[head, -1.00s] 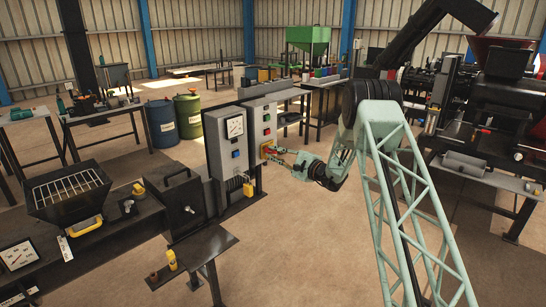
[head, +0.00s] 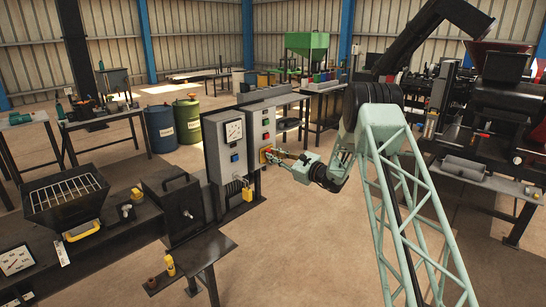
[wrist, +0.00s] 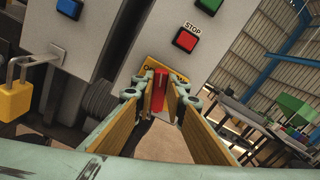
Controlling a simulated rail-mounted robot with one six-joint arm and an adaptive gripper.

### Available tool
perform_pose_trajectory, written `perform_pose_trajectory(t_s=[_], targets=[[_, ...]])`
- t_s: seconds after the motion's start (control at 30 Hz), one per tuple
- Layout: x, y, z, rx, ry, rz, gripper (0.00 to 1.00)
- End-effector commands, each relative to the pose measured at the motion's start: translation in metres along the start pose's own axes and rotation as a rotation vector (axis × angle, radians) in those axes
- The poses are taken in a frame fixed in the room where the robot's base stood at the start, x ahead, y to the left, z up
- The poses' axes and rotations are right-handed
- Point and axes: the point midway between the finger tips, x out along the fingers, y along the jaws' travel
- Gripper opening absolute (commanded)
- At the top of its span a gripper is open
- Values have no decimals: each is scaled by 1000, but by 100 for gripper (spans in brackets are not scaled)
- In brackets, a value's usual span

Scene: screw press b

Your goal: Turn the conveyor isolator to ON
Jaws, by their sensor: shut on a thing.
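The conveyor isolator's red handle (wrist: 158,94) stands out from a yellow plate (wrist: 150,63) on the grey control box, below the STOP button. My gripper (wrist: 159,90) is shut on the red handle, one finger on each side of it. The handle looks roughly upright in the wrist view. The fingers hide much of the plate and its lettering, so I cannot read the handle's position. In the head view my gripper (head: 274,154) reaches the low front of the control box (head: 262,112) from the right.
The red STOP button (wrist: 186,40) and a green button (wrist: 208,5) sit above the isolator. A grey gauge cabinet (head: 226,150) stands left beside the box, with a yellow padlock (head: 247,194) low down. Open floor lies right of the box.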

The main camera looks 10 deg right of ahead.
Motion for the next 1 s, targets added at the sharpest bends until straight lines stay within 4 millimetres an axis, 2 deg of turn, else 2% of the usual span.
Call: perform_pose_trajectory(t_s=[0.5,1.0], targets=[[0,-5,-1,327,1,0,2],[0,-6,-2,398,0,0,2]])
